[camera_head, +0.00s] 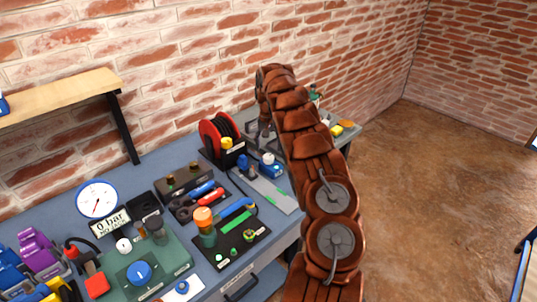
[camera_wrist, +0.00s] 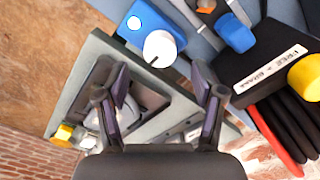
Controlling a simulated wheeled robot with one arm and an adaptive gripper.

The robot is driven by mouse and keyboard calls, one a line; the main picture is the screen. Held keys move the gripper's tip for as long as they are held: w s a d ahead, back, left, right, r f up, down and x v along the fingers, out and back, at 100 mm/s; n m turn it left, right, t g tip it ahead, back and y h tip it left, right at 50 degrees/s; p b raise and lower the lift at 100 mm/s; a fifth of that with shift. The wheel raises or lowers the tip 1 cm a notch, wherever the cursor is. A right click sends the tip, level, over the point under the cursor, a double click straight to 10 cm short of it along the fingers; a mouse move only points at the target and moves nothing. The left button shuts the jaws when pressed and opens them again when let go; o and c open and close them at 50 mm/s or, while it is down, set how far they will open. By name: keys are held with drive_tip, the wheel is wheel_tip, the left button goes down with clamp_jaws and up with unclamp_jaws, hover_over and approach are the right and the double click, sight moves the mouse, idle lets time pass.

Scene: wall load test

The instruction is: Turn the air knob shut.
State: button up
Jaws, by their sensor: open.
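A white round knob (camera_wrist: 160,48) with a dark pointer line sits on a small blue box (camera_wrist: 143,22) in the wrist view. It seems to be the blue box (camera_head: 270,169) beside my arm in the head view. My gripper (camera_wrist: 166,96) is open and empty. Its fingers are over a grey-green plate (camera_wrist: 85,75), below the white knob in the picture and apart from it. A large blue round knob (camera_head: 139,272) is on the green base at the left of the head view, far from my gripper. No readable label shows which one is the air knob.
A dial gauge (camera_head: 97,200) stands above a "0 bar" sign (camera_head: 109,222). A red and black reel (camera_head: 221,138) is left of my arm. Hand tools and a dark tray (camera_head: 231,245) crowd the blue-grey bench. The floor (camera_head: 440,180) at right is clear.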

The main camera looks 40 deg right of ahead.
sight(269, 156)
drive_tip(key=shift+f+p, duration=0.7)
drive_tip(key=shift+f, duration=1.8)
drive_tip(key=c, duration=1.1)
